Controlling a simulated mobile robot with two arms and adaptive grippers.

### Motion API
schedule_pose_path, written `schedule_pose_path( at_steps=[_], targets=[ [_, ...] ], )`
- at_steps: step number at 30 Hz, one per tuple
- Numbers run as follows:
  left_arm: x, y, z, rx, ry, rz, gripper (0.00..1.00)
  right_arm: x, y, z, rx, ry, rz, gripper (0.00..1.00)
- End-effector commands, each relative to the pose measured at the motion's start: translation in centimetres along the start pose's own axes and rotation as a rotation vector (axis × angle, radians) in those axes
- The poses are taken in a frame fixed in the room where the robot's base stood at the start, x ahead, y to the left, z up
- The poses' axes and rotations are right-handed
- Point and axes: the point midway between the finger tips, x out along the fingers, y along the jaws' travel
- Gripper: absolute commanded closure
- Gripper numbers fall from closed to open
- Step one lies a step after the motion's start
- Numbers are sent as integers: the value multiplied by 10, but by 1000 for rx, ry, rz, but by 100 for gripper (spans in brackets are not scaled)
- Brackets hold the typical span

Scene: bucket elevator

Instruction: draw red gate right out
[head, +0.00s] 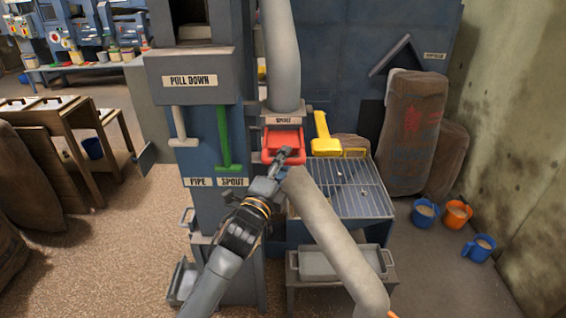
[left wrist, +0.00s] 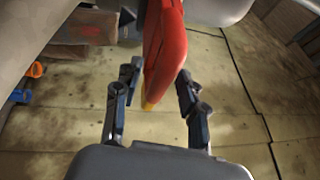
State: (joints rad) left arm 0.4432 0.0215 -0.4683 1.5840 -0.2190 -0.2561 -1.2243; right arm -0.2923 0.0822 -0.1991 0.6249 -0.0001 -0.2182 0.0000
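The red gate (head: 283,141) sits under the grey pipe, just below a SPOUT label (head: 284,120). My left gripper (head: 291,155) is at its front lower edge in the head view. In the left wrist view the red gate (left wrist: 166,45) comes down between the two spread fingers of my left gripper (left wrist: 157,88). There is a clear gap on its left side, and it is close to the right finger; I cannot tell whether they touch. My right gripper is not in view.
A yellow handle (head: 322,135) stands right of the gate, above a wire grate (head: 350,190). A green handle (head: 224,145) hangs left. A grey tube (head: 335,235) slants down close right of my left arm. Sacks (head: 410,130) and blue and orange buckets (head: 457,214) stand right.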

Motion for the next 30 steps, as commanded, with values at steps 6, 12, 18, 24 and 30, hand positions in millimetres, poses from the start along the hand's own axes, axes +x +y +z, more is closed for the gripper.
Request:
schedule_pose_path(
  at_steps=[6,12,18,24,30],
  targets=[
    [-1,-1,0,0,-1,-2,59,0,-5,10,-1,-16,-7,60],
    [-22,0,1,0,0,-1,59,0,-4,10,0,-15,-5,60],
    [-65,1,0,1,0,1,59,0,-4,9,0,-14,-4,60],
    [-102,1,0,1,0,2,59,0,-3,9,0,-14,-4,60],
    [-118,0,0,1,-1,0,59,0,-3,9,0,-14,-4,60]
  ],
)
